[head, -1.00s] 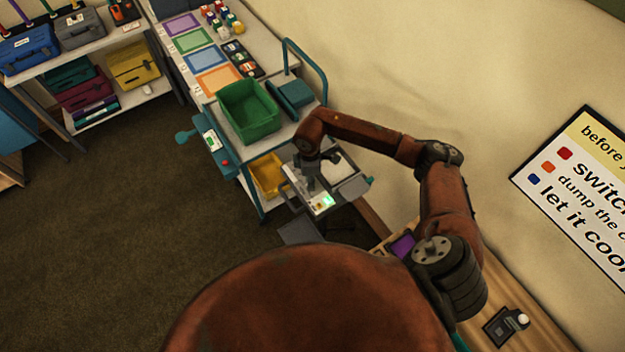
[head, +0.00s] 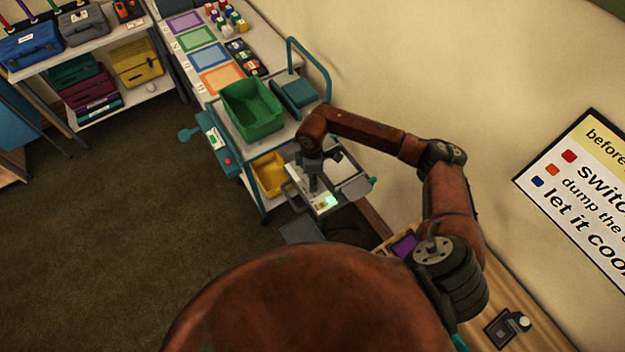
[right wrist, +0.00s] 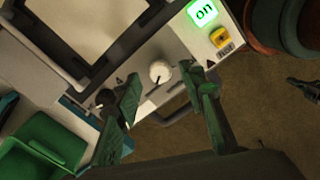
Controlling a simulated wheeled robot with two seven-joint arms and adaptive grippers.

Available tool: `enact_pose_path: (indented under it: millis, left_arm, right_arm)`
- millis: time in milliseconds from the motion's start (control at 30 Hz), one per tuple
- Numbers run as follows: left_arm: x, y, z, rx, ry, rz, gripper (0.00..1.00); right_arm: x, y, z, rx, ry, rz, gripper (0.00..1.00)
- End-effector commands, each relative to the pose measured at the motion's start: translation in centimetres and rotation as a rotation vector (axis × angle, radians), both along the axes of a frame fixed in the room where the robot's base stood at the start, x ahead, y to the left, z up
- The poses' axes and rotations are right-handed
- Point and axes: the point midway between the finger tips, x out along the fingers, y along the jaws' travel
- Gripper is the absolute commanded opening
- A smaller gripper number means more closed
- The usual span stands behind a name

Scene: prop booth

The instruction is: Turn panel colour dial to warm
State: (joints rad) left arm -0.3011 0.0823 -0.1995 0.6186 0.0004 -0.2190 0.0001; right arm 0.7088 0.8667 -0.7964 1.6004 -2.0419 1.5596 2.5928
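The light panel (head: 300,183) stands at the near end of the cart in the head view, with a lit green display (head: 328,201). In the right wrist view the panel (right wrist: 183,52) carries a white dial (right wrist: 160,72) with a dark pointer line and a dark knob (right wrist: 105,98) to its left. Which one sets colour is not readable. My right gripper (right wrist: 168,88) is open, its green fingers on either side of the white dial in that view; contact is not visible. In the head view this gripper (head: 314,184) is over the panel.
A green bin (head: 250,110) and a yellow bin (head: 270,174) are on the cart. The wall is close on the right; open floor (head: 120,220) lies left.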

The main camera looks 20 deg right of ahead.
Motion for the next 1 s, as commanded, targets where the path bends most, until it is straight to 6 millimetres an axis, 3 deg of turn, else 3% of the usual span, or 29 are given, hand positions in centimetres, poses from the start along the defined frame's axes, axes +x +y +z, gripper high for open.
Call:
enact_pose_path:
  millis: [433, 1000]
  left_arm:
    - [0.2, -0.2, 0.0, -0.002, -0.002, 0.0, 0.0]
    - [0.2, -0.3, 0.0, -0.002, -0.002, -0.001, 0.0]
  right_arm:
    - [0.1, -0.1, 6.2, 0.002, -0.002, 0.0, 0.37]
    - [0.0, 0.0, 7.1, 0.002, -0.001, 0.0, 0.37]
